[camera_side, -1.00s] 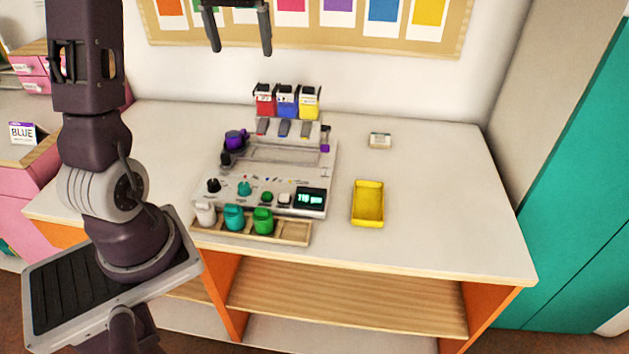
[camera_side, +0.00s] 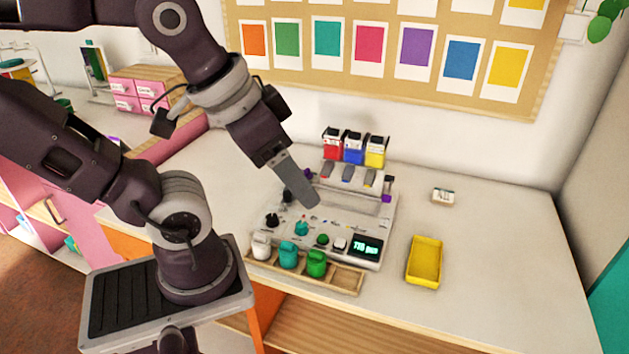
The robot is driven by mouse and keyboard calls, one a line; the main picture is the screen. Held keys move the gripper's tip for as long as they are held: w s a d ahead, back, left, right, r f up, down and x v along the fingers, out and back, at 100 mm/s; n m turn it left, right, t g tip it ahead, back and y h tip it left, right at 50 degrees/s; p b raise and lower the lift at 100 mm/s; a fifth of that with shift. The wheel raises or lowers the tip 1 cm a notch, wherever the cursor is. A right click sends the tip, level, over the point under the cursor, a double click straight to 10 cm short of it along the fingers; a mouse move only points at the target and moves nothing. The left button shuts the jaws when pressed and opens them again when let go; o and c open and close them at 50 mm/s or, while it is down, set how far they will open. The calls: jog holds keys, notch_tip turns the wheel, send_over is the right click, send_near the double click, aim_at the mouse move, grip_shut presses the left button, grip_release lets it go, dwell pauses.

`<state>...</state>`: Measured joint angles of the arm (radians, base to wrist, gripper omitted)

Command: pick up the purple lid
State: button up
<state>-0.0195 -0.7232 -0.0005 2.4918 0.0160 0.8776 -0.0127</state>
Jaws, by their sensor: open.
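The purple lid (camera_side: 308,173) is at the left back part of the grey machine. Only a small purple bit of it shows, because my gripper is in front of it. My gripper (camera_side: 308,199) points down over the left side of the machine and is open. I see it side-on, one finger covering the other, and nothing shows between the fingers. Whether it touches the lid or is apart from it cannot be told.
A wooden tray (camera_side: 343,282) with white, teal and green jars stands in front of the machine (camera_side: 375,222). Red, blue and yellow cartridges (camera_side: 354,147) stand behind. A yellow tray (camera_side: 424,262) and a small white box (camera_side: 443,196) are to the right, with clear table around them.

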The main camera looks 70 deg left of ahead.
jog(key=w+a+f+n+g+y, duration=0.1)
jog(key=w+a+f+n+y, duration=0.15)
jog(key=w+a, duration=0.7)
jog(key=w+a+f+n+y, duration=0.2)
jog(key=w+a+f+n, duration=0.3)
jog(key=a, duration=0.8)
jog(key=a+f+n, duration=0.1)
jog(key=a+f, duration=1.2)
jog(key=a, duration=0.2)
jog(key=x, duration=1.2)
jog(key=shift+w+a, duration=0.25)
jog(key=shift+r, duration=0.1)
grip_shut()
notch_tip(320, 180, up, 9)
jog(key=s+d+r, duration=0.4)
jog(key=s+d, duration=0.1)
send_near(306, 171)
jog(key=shift+s+d+f, duration=0.55)
jog(key=shift+s+f, duration=0.05)
jog(key=shift+s, duration=0.1)
